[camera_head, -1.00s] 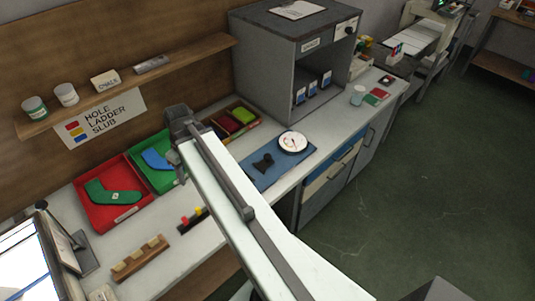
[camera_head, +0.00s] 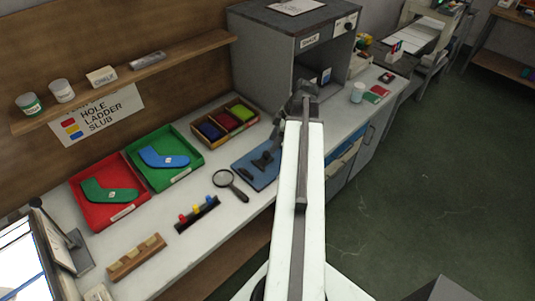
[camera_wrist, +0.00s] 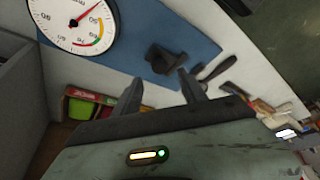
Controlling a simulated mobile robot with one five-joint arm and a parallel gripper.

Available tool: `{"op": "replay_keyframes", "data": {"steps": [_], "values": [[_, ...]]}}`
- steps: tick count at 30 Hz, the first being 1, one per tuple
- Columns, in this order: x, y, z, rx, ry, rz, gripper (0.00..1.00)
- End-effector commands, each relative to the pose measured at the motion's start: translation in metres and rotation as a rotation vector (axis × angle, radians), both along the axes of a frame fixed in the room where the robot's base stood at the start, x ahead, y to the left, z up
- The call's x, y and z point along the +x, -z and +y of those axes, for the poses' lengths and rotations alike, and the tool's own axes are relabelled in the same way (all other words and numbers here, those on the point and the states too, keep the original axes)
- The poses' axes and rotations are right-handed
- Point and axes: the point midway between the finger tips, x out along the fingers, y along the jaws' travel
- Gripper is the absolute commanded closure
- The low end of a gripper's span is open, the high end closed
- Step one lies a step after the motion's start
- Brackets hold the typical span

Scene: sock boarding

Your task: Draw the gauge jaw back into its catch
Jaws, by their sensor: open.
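The gauge's round white dial (camera_wrist: 78,20) shows at the upper left of the wrist view, with a red needle and a coloured arc. Its dark jaw piece (camera_wrist: 166,58) lies on the blue mat (camera_wrist: 195,35) to the right of the dial. In the head view the dark jaw piece (camera_head: 262,160) shows on the mat (camera_head: 262,180), and my arm hides the dial. My gripper (camera_wrist: 160,78) is open and empty, its fingertips just below the jaw piece in the wrist view, apparently apart from it. I cannot make out the catch.
A magnifier (camera_head: 224,180) and a rack of coloured pegs (camera_head: 198,214) lie left of the mat. Red (camera_head: 78,208) and green (camera_head: 197,155) trays hold socks. A divided box (camera_head: 251,121) sits behind the mat. A grey cabinet (camera_head: 265,60) stands at the back.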

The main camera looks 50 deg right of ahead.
Motion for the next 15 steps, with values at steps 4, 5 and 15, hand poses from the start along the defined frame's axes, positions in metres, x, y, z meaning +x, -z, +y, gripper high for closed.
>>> {"op": "replay_keyframes", "data": {"steps": [4,5,15], "values": [[0.008,0.035,0.007,0.0,0.0,0.0,0.5],[0.009,0.04,0.008,0.0,-0.001,0.0,0.5],[0.017,0.054,0.015,0.0,0.001,0.001,0.5]]}}
